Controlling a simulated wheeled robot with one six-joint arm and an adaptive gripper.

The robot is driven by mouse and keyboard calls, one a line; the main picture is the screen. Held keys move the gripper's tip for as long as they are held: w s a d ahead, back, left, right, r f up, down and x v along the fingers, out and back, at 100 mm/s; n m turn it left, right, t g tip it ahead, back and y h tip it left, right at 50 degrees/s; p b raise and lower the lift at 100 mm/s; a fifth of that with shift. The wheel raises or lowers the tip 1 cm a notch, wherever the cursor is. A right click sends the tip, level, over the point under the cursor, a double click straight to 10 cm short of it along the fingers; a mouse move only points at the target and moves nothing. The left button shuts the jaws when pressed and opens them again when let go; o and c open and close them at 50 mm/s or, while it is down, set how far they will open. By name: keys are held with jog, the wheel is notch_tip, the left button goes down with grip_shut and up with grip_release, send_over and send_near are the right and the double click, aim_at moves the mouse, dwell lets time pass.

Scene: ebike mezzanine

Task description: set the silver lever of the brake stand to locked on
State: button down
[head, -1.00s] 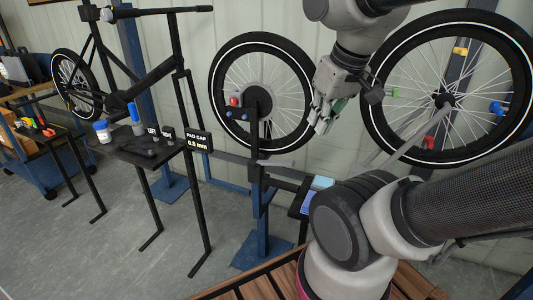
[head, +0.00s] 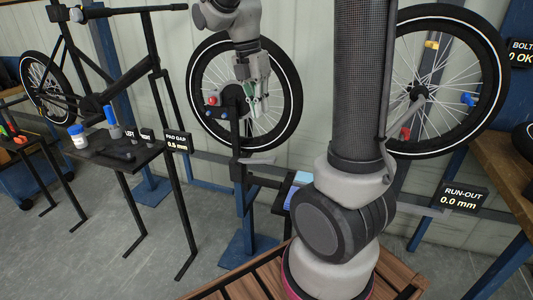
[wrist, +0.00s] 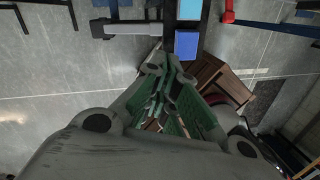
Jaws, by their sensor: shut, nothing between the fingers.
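The brake stand (head: 240,190) is a dark upright post on a blue foot in front of a spoked wheel. Its silver lever (head: 258,161) shows as a short grey bar, nearly level, pointing right from the post. A grey bar with a dark end, seemingly this lever, also lies near the top of the wrist view (wrist: 140,28). My gripper (head: 255,113) is shut and empty, pointing down above the lever and apart from it. In the wrist view its green-padded fingers (wrist: 165,88) are together, below the grey bar in the picture.
A small shelf with light blue and blue blocks (head: 300,180) is just right of the stand. A black side table (head: 115,150) with a white jar, a blue-topped bottle and a "PAD GAP 0.5 mm" sign (head: 177,140) stands left. A wooden slatted surface (head: 255,283) lies in front.

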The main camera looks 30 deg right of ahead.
jog(key=w+f+n, duration=0.1)
jog(key=w+n, duration=0.1)
jog(key=n, duration=0.1)
jog(key=shift+w+a+f+g, duration=0.1)
jog(key=shift+f+g, duration=0.3)
send_near(256, 161)
jog(key=s+d+f, duration=0.3)
jog(key=s+f, duration=0.2)
jog(key=shift+f, duration=0.2)
